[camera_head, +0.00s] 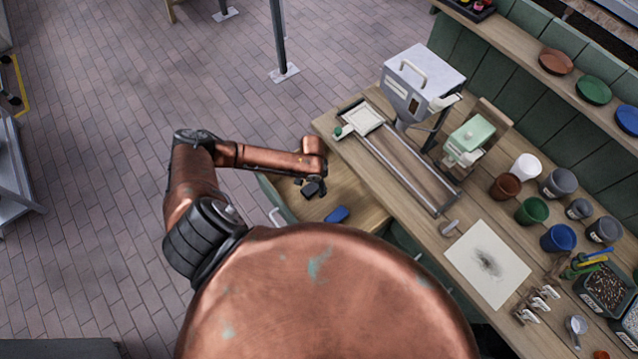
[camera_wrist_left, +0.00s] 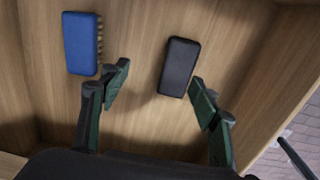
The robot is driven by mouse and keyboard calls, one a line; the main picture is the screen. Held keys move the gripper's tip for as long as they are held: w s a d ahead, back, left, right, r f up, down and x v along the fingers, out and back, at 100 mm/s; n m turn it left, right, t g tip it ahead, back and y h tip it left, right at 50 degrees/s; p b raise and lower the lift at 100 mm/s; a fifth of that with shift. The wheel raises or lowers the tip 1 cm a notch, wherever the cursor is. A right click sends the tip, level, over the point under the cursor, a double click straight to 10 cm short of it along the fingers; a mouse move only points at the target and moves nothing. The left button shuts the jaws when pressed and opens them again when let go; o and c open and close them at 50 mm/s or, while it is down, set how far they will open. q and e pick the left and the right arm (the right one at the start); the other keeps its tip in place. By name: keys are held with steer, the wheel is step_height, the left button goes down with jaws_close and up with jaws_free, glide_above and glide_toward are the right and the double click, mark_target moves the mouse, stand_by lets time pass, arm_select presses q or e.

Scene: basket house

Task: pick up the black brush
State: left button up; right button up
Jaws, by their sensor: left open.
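The black brush (camera_wrist_left: 179,67) lies back-up on the wooden floor of an open drawer (camera_wrist_left: 140,30). In the left wrist view it sits ahead of my left gripper (camera_wrist_left: 160,75), nearer the right finger. The gripper is open and empty, its two green-sided fingers spread apart. A blue brush (camera_wrist_left: 82,43) with tan bristles lies to the left of the black one. In the head view my left gripper (camera_head: 311,187) hangs over the drawer (camera_head: 355,195), close to the blue brush (camera_head: 337,215); the black brush cannot be told apart from the gripper there. My right gripper is not in view.
The drawer walls stand close around the brushes. The workbench (camera_head: 400,185) beside the drawer holds a grey metal box (camera_head: 425,80), a green device (camera_head: 470,138), several cups, and a paper sheet (camera_head: 487,264). The brick floor (camera_head: 110,110) at left is mostly open.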

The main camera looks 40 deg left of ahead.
mark_target(312, 187)
arm_select(q)
steer(key=shift+w+a, duration=0.35)
steer(key=shift+a, duration=0.55)
steer(key=shift+w+a+f, duration=0.1)
steer(key=shift+a+f, duration=0.05)
steer(key=shift+f, duration=0.2)
step_height(312, 187, down, 2)
steer(key=shift+a+f, duration=0.15)
steer(key=shift+f, duration=0.05)
steer(key=f, duration=0.4)
steer(key=shift+w+a+f, duration=0.1)
steer(key=shift+w+f, duration=0.05)
steer(key=shift+w, duration=0.2)
steer(key=shift+f, duration=0.1)
steer(key=shift+s, duration=0.1)
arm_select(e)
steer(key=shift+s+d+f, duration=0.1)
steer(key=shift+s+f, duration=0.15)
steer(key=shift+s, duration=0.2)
arm_select(q)
steer(key=shift+c, duration=0.7)
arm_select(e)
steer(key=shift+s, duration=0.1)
